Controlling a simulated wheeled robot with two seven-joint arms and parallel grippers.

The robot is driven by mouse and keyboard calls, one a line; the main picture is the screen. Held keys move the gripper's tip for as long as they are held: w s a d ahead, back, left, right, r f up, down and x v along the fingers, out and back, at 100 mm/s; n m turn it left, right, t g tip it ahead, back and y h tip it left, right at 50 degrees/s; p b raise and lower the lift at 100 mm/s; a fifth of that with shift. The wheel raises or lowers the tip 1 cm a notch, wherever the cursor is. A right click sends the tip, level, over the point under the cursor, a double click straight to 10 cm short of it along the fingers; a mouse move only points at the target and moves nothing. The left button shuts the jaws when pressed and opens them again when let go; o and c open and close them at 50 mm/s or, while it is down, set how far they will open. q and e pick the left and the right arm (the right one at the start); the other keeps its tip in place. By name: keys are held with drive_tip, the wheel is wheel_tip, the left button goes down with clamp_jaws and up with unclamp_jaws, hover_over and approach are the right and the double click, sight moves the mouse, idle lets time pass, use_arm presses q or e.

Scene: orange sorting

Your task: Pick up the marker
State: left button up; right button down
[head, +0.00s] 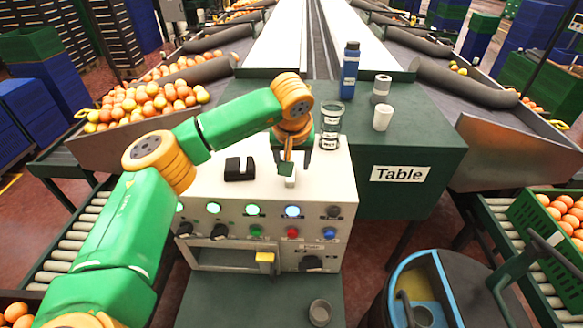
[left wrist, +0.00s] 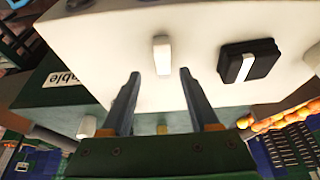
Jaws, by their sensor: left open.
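A small white piece (head: 290,182), which may be the marker, sits on the white top of the control box (head: 325,185). It also shows in the left wrist view (left wrist: 162,55), as a short pale bar beyond the fingertips. My left gripper (head: 291,161) is above the box top, pointing down near this piece. In the left wrist view its two fingers (left wrist: 160,76) are spread apart with nothing held between them. The white piece lines up with the gap. In the head view the gripper partly covers the piece. My right gripper is not in view.
A black block with a white stripe (head: 239,169) lies left of the gripper. A clear cup (head: 331,117) stands close behind right. A blue bottle (head: 350,72), a grey cup (head: 380,88) and a white cup (head: 383,118) stand on the green table (head: 435,140). Buttons line the box front.

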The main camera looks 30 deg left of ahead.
use_arm(q)
drive_tip(key=shift+s+a+f+p, duration=0.15)
drive_tip(key=shift+s+f+p, duration=0.1)
drive_tip(key=shift+f, duration=0.25)
drive_tip(key=shift+s+a+f+p, duration=0.15)
drive_tip(key=shift+f+p, duration=0.1)
drive_tip(key=shift+f, duration=0.2)
drive_tip(key=shift+w+f, duration=0.1)
drive_tip(key=shift+f, duration=0.25)
drive_tip(key=shift+w+f, duration=0.25)
drive_tip(key=shift+w, duration=0.3)
drive_tip(key=c, duration=0.3)
clamp_jaws()
drive_tip(key=shift+s+r, duration=0.1)
drive_tip(key=shift+s, duration=0.15)
drive_tip(key=shift+w, duration=0.1)
